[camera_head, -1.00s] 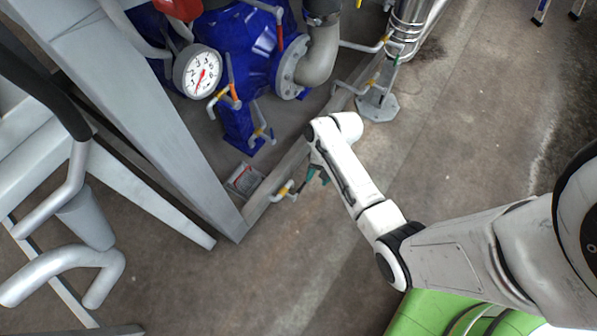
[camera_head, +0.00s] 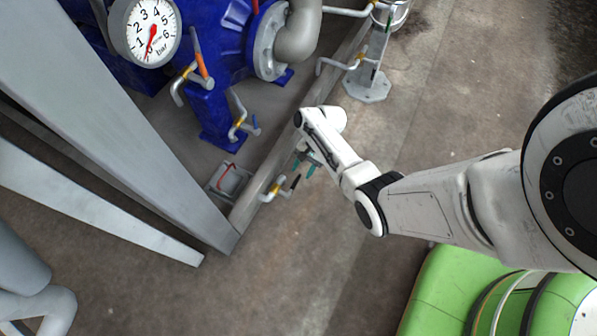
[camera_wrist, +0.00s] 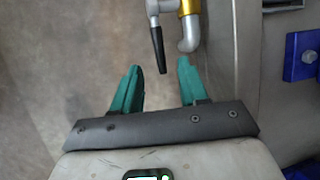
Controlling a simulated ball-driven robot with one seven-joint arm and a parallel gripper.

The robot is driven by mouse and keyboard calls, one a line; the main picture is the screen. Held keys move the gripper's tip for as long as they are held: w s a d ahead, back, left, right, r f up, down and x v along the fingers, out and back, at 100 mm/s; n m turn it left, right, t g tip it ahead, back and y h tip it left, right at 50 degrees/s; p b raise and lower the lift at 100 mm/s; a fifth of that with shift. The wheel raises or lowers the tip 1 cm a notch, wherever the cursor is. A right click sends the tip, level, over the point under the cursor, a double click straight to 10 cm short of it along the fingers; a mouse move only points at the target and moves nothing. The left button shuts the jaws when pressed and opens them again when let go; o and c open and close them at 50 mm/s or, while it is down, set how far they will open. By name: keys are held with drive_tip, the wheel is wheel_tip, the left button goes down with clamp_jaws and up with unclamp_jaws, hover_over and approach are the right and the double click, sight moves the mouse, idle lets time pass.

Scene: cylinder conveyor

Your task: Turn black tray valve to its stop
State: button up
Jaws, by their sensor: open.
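The black tray valve handle (camera_wrist: 158,48) shows in the wrist view, just beyond and between my open fingertips. It is a short black lever on a grey fitting with a brass-coloured valve body (camera_wrist: 190,8) and a downturned grey spout (camera_wrist: 188,38). In the head view the black handle (camera_head: 295,182) sticks out beside the yellow valve body (camera_head: 275,190) at the low beam's edge. My gripper (camera_wrist: 157,80) is open with green fingers and appears empty. In the head view its green fingers (camera_head: 304,167) are just up and right of the handle, apart from it.
A grey beam (camera_head: 262,178) borders the pump tray, where a small framed opening (camera_head: 230,180) lies. A blue pump (camera_head: 215,110) with a gauge (camera_head: 145,32) and an orange-handled valve (camera_head: 200,65) stand behind. A large grey strut (camera_head: 110,110) is at left. Floor (camera_head: 300,270) in front is clear.

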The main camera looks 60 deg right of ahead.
sight(297, 180)
drive_tip(key=shift+b+x, duration=1)
drive_tip(key=shift+x, duration=1.2)
clamp_jaws()
